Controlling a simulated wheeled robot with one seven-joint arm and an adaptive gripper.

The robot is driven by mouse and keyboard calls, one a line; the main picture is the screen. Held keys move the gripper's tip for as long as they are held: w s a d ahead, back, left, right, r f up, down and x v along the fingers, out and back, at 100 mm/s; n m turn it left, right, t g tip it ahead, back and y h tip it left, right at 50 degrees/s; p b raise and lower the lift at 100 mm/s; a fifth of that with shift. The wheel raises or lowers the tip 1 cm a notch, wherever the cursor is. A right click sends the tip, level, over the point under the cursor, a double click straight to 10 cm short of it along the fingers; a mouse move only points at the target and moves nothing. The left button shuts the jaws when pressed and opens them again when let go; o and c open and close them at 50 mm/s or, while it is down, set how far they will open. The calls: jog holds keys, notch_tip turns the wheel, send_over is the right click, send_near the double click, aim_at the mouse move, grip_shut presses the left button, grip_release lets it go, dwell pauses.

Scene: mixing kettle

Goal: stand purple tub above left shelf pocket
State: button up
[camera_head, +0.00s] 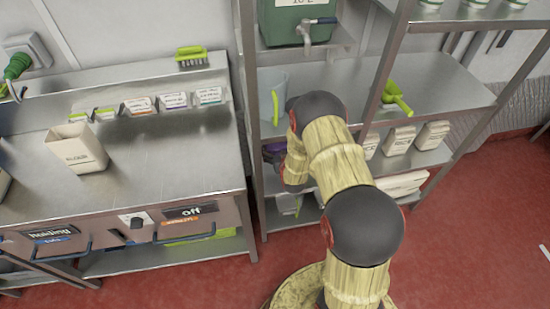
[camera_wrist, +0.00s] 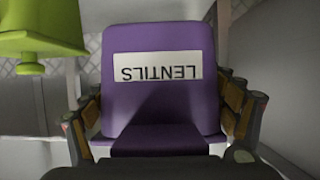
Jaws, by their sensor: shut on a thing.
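A purple tub (camera_wrist: 160,95) labelled LENTILS fills the middle of the wrist view, its label upside down there. My gripper (camera_wrist: 165,120) is shut on it, with one finger pad on each side. My arm hides most of the tub and the gripper there. The left shelf pocket is hidden behind my arm, so I cannot tell what is in it.
The metal shelf unit (camera_head: 440,86) holds a clear jug (camera_head: 270,92), a green scoop (camera_head: 396,97) and several white bags on a lower shelf. A green dispenser (camera_head: 296,20) stands higher up. A steel counter (camera_head: 150,165) with an open white carton (camera_head: 77,148) is at left.

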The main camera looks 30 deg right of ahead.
jog(key=shift+w+d+f, duration=0.1)
jog(key=shift+w+f, duration=0.05)
jog(key=shift+w, duration=0.2)
jog(key=shift+f+b, duration=1.9)
jog(key=shift+f, duration=2.8)
jog(key=shift+f, duration=0.1)
jog(key=o, duration=1.7)
jog(key=shift+f, duration=0.1)
jog(key=shift+o, duration=0.2)
